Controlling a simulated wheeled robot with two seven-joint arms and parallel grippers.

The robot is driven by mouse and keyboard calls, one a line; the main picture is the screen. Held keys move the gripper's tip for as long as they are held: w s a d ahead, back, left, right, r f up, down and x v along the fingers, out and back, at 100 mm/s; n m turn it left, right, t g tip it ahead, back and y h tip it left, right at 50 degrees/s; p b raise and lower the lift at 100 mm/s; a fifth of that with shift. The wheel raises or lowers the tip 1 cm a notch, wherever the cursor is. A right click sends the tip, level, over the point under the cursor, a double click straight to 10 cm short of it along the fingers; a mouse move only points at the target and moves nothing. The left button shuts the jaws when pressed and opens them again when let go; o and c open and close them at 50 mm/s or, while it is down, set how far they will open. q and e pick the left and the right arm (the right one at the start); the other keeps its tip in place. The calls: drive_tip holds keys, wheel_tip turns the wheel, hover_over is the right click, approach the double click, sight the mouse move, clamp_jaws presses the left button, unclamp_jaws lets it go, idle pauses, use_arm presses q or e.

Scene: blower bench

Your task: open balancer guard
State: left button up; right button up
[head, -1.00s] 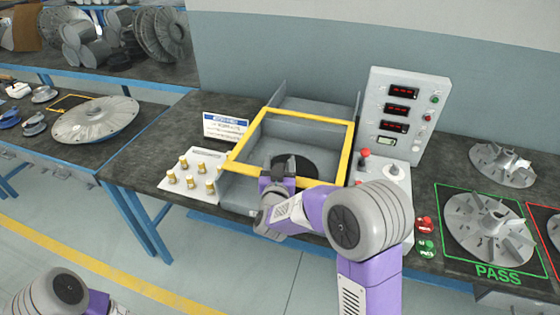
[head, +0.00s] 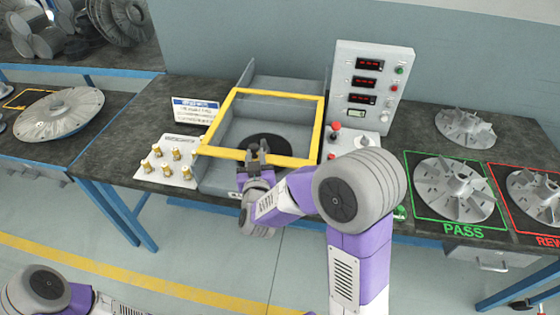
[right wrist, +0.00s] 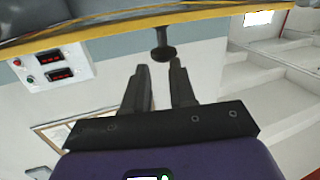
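The balancer guard, a yellow frame (head: 318,130), lies over the grey box of the balancer (head: 215,177) in the head view. A dark round disc (head: 270,144) shows inside the frame. My right gripper (head: 259,147) is at the middle of the guard's front bar. In the right wrist view, the open fingers of my right gripper (right wrist: 159,65) point at a black knob (right wrist: 163,50) under the yellow bar (right wrist: 110,32). The knob appears just beyond the fingertips, with nothing visible between them. My left gripper is out of view.
A control panel (head: 372,80) and a red-knobbed box (head: 350,142) stand right of the balancer. A plate with brass pegs (head: 165,165) and a sign (head: 195,112) stand left. An impeller (head: 455,188) sits on the PASS square; another (head: 535,190) sits further right.

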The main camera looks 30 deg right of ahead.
drive_tip(key=d+r+n+y+p, duration=0.1)
drive_tip(key=p, duration=0.1)
drive_tip(key=s+d+r+n+g+y+p, duration=0.1)
drive_tip(key=d+n+p, duration=0.1)
drive_tip(key=shift+s+r, duration=0.1)
drive_tip(key=shift+r, duration=0.3)
clamp_jaws()
drive_tip(key=s+d+r+n+g+y+p, duration=0.2)
drive_tip(key=s+d+n+g+y+p, duration=0.45)
drive_tip(key=s+n+p, duration=0.55)
drive_tip(key=w+d+f+m+h+b, duration=0.1)
drive_tip(key=w+f+m+b, duration=0.1)
drive_tip(key=w+f+b, duration=0.3)
wheel_tip(320, 180, down, 3)
drive_tip(key=g+b, duration=0.1)
drive_tip(key=b, duration=0.2)
drive_tip(key=shift+d+h, duration=0.15)
drive_tip(key=shift+h, duration=0.2)
drive_tip(key=shift+w+r, duration=0.1)
drive_tip(key=shift+r, duration=0.05)
